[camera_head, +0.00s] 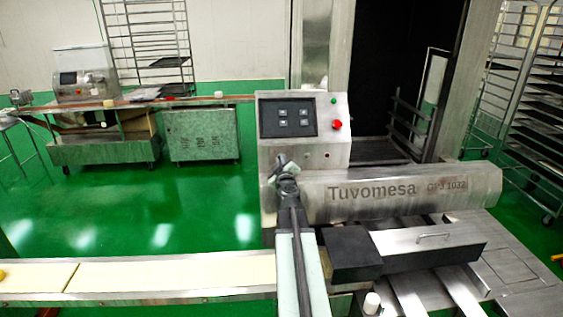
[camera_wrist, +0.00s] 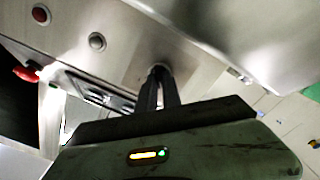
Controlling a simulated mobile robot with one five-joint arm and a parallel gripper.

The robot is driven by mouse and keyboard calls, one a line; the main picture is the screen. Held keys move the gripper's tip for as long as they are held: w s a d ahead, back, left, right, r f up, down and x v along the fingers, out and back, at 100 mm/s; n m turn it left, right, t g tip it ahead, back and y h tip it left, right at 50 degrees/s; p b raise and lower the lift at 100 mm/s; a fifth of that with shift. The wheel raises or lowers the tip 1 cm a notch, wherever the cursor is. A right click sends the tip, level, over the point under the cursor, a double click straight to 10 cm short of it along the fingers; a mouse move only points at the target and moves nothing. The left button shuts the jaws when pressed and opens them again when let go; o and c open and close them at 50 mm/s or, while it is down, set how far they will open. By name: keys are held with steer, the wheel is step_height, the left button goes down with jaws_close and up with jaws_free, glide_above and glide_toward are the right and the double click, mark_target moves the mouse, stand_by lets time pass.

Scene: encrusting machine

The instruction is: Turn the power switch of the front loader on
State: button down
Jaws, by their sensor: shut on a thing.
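The front loader (camera_head: 400,193) is the steel machine marked "Tuvomesa", with an upright control box (camera_head: 341,152) at its left end. My gripper (camera_head: 283,160) is at the lower left of the box's front face. In the wrist view, my gripper (camera_wrist: 160,72) has its two dark fingers close together against the steel panel (camera_wrist: 120,62). They are shut on a small round switch knob (camera_wrist: 159,68), mostly hidden by the fingertips. I cannot tell its turned position. In the head view, my gripper and arm hide the switch.
A pale conveyor belt (camera_head: 170,277) runs left of the machine. A black block (camera_head: 350,253) sits right of my arm. Green floor lies open at left.

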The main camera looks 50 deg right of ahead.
steer(key=m, duration=0.3)
steer(key=shift+s+m, duration=0.1)
steer(key=shift+m, duration=0.3)
steer(key=m, duration=0.4)
steer(key=shift+s+d+m, duration=0.1)
steer(key=shift+m, duration=0.2)
steer(key=m, duration=0.4)
steer(key=shift+m, duration=0.3)
steer(key=shift+d+m, duration=0.1)
steer(key=shift+m, duration=2)
steer(key=shift+s, duration=0.1)
steer(key=c, duration=1.5)
jaws_free()
